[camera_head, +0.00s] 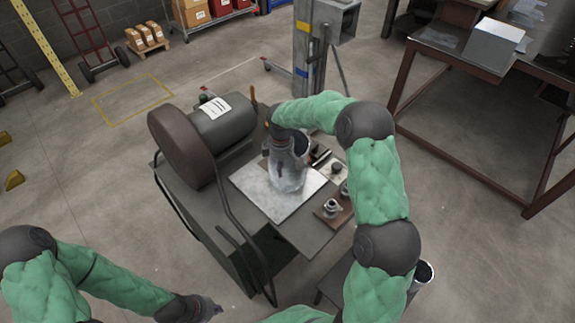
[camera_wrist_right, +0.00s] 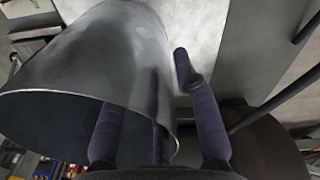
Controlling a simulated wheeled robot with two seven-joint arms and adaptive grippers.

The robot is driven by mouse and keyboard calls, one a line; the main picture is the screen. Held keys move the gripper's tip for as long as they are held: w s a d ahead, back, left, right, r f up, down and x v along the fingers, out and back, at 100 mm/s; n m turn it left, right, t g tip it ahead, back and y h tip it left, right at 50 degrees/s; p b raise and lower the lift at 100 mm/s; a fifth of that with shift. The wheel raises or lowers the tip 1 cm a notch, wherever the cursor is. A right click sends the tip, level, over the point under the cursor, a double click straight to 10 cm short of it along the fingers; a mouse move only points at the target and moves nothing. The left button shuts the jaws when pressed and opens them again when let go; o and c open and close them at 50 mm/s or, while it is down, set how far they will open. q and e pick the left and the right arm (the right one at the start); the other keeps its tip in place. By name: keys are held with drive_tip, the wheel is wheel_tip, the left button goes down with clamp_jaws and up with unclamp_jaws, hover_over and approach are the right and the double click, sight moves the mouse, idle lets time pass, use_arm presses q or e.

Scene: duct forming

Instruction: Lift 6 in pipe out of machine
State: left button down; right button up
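The metal pipe (camera_head: 289,180) stands on the machine's light plate (camera_head: 262,192) in the head view, with its dark open end up. In the right wrist view the grey pipe (camera_wrist_right: 120,50) fills the left, its opening towards the camera. My right gripper (camera_head: 281,165) is at the pipe's upper end. Its dark purple fingers (camera_wrist_right: 155,110) are spread across the pipe wall: two lie at the opening, and one is outside with a visible gap to the wall. My left gripper (camera_head: 212,308) is at the bottom of the head view, away from the machine; its finger opening is unclear.
The machine has a dark motor drum (camera_head: 222,122) and a brown wheel (camera_head: 180,145) at left. Small fittings (camera_head: 332,208) sit at the plate's right. A grey column (camera_head: 303,45) stands behind, and a brown-framed table (camera_head: 470,60) at right.

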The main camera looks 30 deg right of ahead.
drive_tip(key=shift+f, duration=0.35)
clamp_jaws()
drive_tip(key=shift+r, duration=0.1)
drive_tip(key=shift+r, duration=0.1)
